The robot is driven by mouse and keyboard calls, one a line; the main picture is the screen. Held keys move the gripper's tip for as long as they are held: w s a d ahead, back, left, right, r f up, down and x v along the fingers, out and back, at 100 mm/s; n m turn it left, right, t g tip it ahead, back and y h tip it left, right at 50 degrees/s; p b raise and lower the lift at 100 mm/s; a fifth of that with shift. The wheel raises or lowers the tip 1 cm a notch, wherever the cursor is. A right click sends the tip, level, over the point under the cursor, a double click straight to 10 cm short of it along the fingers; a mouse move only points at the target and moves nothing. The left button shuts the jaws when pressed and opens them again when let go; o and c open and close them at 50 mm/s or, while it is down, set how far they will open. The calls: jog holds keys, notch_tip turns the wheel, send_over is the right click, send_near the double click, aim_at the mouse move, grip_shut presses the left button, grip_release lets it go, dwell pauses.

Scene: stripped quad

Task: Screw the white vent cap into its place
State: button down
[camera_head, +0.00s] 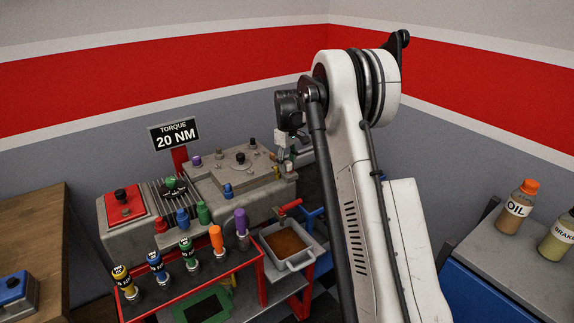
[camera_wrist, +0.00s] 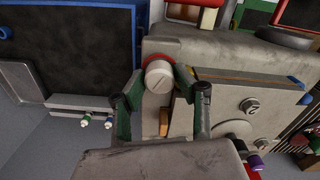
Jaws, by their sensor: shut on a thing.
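The white vent cap (camera_wrist: 159,82) is a short round piece with a slot across its near face, in the wrist view. My gripper (camera_wrist: 160,77) has its green-padded fingers on either side of the cap and is shut on it. A red ring (camera_wrist: 153,62) shows behind the cap's far edge, against the grey engine casing (camera_wrist: 215,52). I cannot tell whether the cap's thread is in a hole. In the head view my gripper (camera_head: 287,160) is at the right end of the engine (camera_head: 228,180), and the cap cannot be made out there.
A red-framed cart (camera_head: 192,284) with several colored-handled tools stands before the engine. A grey pan of brown liquid (camera_head: 286,243) sits beside it. Oil (camera_head: 514,208) and brake bottles stand on the right cabinet. A wooden bench (camera_head: 48,220) is at left.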

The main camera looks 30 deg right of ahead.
jog(key=shift+m+b, duration=0.4)
jog(key=shift+m, duration=0.7)
jog(key=shift+m+b, duration=0.35)
jog(key=shift+m, duration=0.65)
jog(key=c, duration=1.4)
grip_release()
jog(key=shift+c, duration=0.2)
